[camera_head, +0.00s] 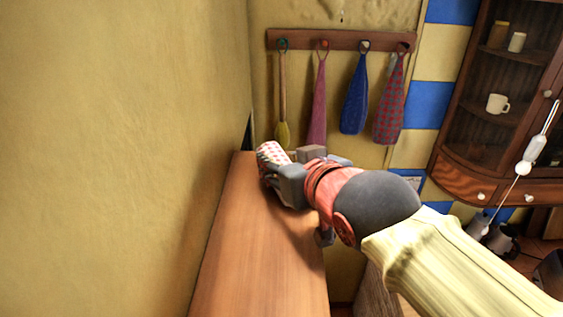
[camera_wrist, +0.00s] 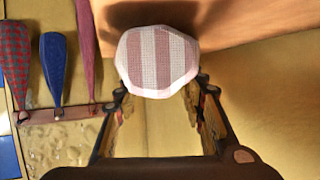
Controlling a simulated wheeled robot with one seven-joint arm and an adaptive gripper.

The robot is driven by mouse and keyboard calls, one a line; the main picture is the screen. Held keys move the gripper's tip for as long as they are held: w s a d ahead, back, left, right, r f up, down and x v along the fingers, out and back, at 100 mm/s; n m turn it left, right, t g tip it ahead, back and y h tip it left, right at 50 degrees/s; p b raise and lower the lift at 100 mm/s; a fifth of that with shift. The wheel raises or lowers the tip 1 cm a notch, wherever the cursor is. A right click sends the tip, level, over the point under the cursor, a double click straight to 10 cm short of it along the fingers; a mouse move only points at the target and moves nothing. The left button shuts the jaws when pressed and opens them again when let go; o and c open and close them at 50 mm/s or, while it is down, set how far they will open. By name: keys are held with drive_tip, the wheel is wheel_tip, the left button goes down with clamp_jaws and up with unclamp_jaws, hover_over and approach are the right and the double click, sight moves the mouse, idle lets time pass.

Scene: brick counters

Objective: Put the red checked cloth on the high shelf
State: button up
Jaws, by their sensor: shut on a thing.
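My gripper (camera_head: 282,172) is shut on the red checked cloth (camera_head: 270,153), a small bundle with red and white checks. In the wrist view the cloth (camera_wrist: 157,62) shows pale with pinkish bands between the fingertips (camera_wrist: 157,92). The gripper is over the far end of a long wooden surface (camera_head: 255,265), which looks like the high shelf. The wood (camera_wrist: 265,20) also shows behind the cloth in the wrist view. I cannot tell whether the cloth touches it.
A plain wall (camera_head: 120,150) borders the wooden surface on the left. A peg rail (camera_head: 340,40) holds several hanging items, including a red-and-blue checked towel (camera_head: 389,108). A glass-fronted cabinet (camera_head: 460,120) stands at right. The near part of the wooden surface is clear.

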drive_tip(key=shift+f, duration=0.25)
drive_tip(key=o, duration=1.3)
